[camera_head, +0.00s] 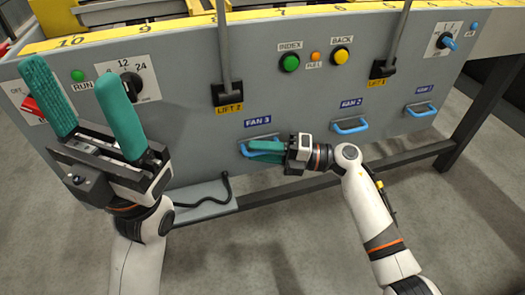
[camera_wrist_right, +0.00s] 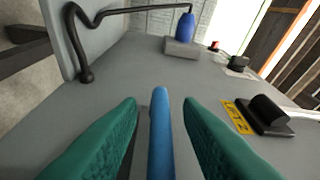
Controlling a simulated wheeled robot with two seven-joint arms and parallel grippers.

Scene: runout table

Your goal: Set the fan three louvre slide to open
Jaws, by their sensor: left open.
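The fan three louvre slide is a blue handle (camera_head: 244,150) under the FAN 3 label (camera_head: 257,121) on the grey panel. My right gripper (camera_head: 250,151) is at this handle and partly covers it in the head view. In the right wrist view the blue handle (camera_wrist_right: 160,130) stands between the two green fingers of my right gripper (camera_wrist_right: 160,103), with a gap on each side, so the gripper is open around it. My left gripper (camera_head: 72,77) is open and empty, its fingers pointing up in front of the panel's left part.
The FAN 2 handle (camera_head: 350,127) and FAN 1 handle (camera_head: 420,110) lie to the right. The LIFT 2 lever base (camera_head: 228,94) is above FAN 3. A dial (camera_head: 133,86) sits beside my left gripper.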

